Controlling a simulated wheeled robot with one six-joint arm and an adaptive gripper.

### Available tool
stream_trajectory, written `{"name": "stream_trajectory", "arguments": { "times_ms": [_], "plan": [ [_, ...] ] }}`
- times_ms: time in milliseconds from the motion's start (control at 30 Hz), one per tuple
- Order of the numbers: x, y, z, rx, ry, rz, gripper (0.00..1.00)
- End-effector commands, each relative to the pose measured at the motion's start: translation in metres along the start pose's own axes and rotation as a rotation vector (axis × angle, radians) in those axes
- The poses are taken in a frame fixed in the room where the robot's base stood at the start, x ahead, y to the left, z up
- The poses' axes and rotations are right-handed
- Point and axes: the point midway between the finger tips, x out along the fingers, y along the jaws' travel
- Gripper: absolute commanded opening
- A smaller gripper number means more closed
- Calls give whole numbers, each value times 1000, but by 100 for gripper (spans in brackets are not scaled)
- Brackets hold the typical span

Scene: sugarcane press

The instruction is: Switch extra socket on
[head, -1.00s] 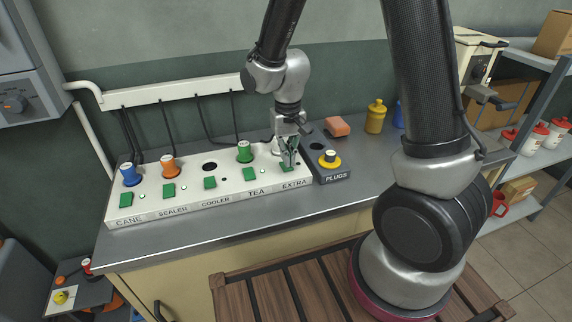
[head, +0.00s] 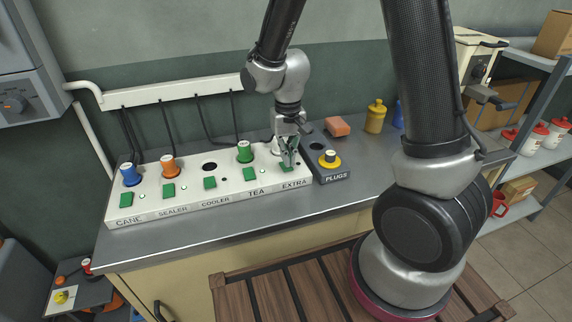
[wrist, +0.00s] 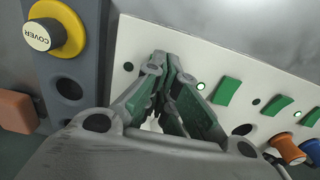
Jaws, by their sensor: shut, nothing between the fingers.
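The white socket strip (head: 232,190) lies on the counter, with green rocker switches above the labels CANE, SEALER, COOLER, TEA and EXTRA. My gripper (head: 289,163) points down at the EXTRA switch (head: 286,169) at the strip's right end. Its fingers are shut and empty, with the tips at or just above the switch; contact cannot be told. In the wrist view the closed fingers (wrist: 167,58) hide most of that switch. A small dark indicator (wrist: 128,66) shows beside them. The TEA switch (wrist: 227,91) has a lit indicator (wrist: 200,86) beside it.
The dark PLUGS block (head: 335,177) with a yellow COVER plug (head: 329,160) stands right of the strip. Blue (head: 130,175), orange (head: 169,166) and green (head: 244,151) plugs rise from the strip. A sponge-like block (head: 338,126) and yellow bottle (head: 375,117) stand behind.

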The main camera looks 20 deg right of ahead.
Motion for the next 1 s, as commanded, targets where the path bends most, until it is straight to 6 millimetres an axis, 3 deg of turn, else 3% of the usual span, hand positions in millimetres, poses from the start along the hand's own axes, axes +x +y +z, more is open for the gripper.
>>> {"name": "stream_trajectory", "arguments": {
  "times_ms": [1000],
  "plan": [
    [14,0,0,0,0,0,0]
  ]
}}
